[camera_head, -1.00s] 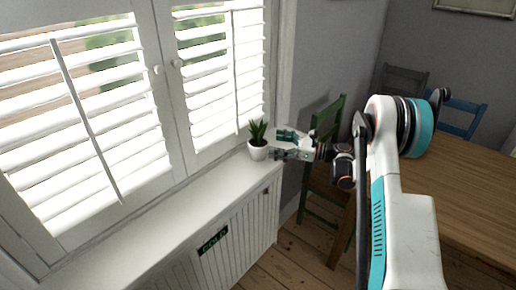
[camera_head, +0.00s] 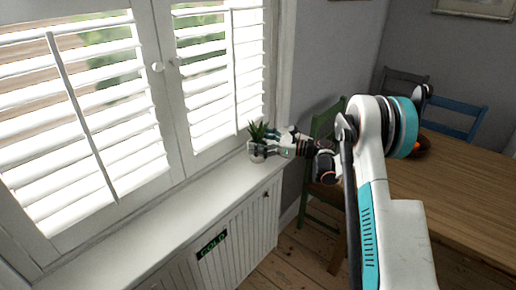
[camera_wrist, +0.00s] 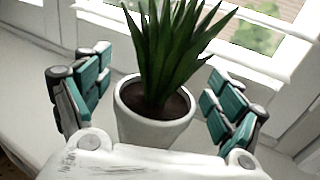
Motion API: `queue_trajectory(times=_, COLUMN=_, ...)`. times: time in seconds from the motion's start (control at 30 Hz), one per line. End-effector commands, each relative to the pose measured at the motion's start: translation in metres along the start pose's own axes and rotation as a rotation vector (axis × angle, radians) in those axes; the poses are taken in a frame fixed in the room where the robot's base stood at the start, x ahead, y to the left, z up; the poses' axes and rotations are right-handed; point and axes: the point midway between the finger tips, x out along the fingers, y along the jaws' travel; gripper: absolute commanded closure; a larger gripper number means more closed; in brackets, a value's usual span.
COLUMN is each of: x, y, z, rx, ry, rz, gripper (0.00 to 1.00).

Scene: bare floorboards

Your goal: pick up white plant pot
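The white plant pot (camera_wrist: 150,128) with a spiky green plant (camera_wrist: 168,45) stands upright on the white sill, seen close in the wrist view. In the head view the plant (camera_head: 257,131) shows at the sill's far right end, and its pot is mostly hidden behind my gripper (camera_head: 262,147). In the wrist view my gripper (camera_wrist: 152,95) is open, with one teal-padded finger on each side of the pot. Gaps show between both fingers and the pot's wall. The pot's lower part is hidden by my gripper's palm.
The white sill (camera_head: 165,215) is clear to the left of the pot. Shuttered windows (camera_head: 215,75) rise right behind it. A wooden table (camera_head: 450,190), a green chair (camera_head: 325,120) and a blue chair (camera_head: 455,118) stand at the right.

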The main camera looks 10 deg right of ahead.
Motion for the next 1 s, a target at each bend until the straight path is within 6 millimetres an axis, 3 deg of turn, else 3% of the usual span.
queue_trajectory(times=0.03, x=0.0, y=0.0, z=0.0, rx=0.0, ry=0.0, rz=0.0, gripper=0.35)
queue_trajectory(times=0.2, x=0.0, y=0.0, z=0.0, rx=0.0, ry=0.0, rz=0.0, gripper=0.7)
queue_trajectory(times=0.67, x=0.0, y=0.0, z=0.011, rx=0.0, ry=-0.001, rz=0.0, gripper=0.7)
queue_trajectory(times=0.87, x=0.0, y=0.0, z=0.042, rx=0.0, ry=-0.001, rz=0.0, gripper=0.7)
queue_trajectory(times=1.0, x=0.0, y=0.0, z=0.078, rx=0.0, ry=-0.001, rz=0.0, gripper=0.7)
